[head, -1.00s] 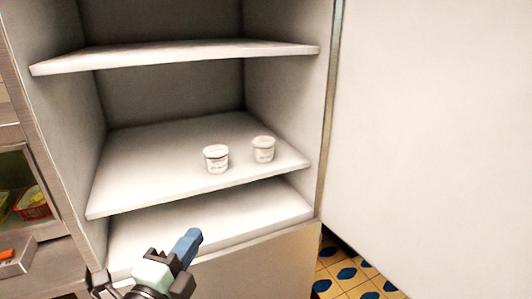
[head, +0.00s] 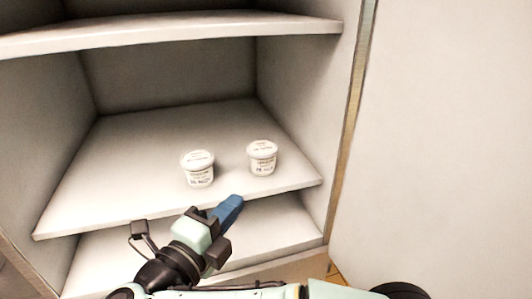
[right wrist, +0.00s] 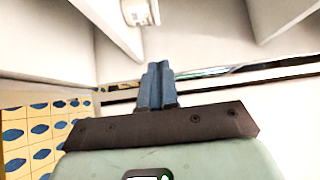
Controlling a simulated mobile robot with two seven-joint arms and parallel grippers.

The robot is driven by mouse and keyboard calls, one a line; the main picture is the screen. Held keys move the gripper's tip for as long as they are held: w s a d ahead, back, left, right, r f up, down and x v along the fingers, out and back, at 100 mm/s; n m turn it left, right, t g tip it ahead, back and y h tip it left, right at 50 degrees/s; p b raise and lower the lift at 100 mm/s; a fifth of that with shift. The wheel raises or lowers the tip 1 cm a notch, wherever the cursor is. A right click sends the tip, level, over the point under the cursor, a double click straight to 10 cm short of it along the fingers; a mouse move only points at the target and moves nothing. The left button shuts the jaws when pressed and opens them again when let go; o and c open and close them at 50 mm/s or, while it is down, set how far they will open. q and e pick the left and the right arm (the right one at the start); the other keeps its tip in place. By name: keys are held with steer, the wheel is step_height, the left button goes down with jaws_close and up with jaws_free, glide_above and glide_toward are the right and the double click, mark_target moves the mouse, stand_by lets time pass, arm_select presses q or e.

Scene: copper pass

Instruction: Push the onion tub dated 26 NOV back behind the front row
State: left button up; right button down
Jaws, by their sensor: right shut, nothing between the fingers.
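Two white lidded tubs stand upright and apart on the middle shelf (head: 140,160), the left tub (head: 198,170) and the right tub (head: 262,158). Both stand near the shelf's front edge. Each has dark print on its side, too small to read surely, so I cannot tell which is dated 26 NOV. My right gripper (head: 233,205) is shut and empty, its blue fingers just in front of the shelf edge, below and between the tubs. In the right wrist view the shut fingers (right wrist: 158,72) show below part of one tub (right wrist: 138,12). My left gripper is out of view.
An upper shelf (head: 170,30) spans above and a lower shelf (head: 270,230) lies below. The cabinet side wall and an open door (head: 450,130) stand to the right. The middle shelf is bare behind the tubs and to their left.

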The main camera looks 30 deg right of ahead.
mark_target(252, 154)
steer(key=x, duration=0.4)
steer(key=w+p+x, duration=0.1)
steer(key=x, duration=0.3)
steer(key=w+a+x, duration=0.1)
steer(key=x, duration=0.3)
steer(key=shift+w+d+r, duration=0.1)
steer(key=shift+d+r, duration=0.05)
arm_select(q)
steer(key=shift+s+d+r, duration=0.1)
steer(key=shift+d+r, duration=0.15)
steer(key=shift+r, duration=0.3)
arm_select(e)
steer(key=shift+w+d, duration=0.15)
steer(key=shift+w, duration=0.3)
steer(key=w+p, duration=0.1)
steer(key=w, duration=0.1)
steer(key=w+p, duration=0.1)
steer(key=shift+w+d, duration=0.35)
steer(key=shift+d, duration=0.05)
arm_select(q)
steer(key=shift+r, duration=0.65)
arm_select(e)
steer(key=shift+s, duration=0.1)
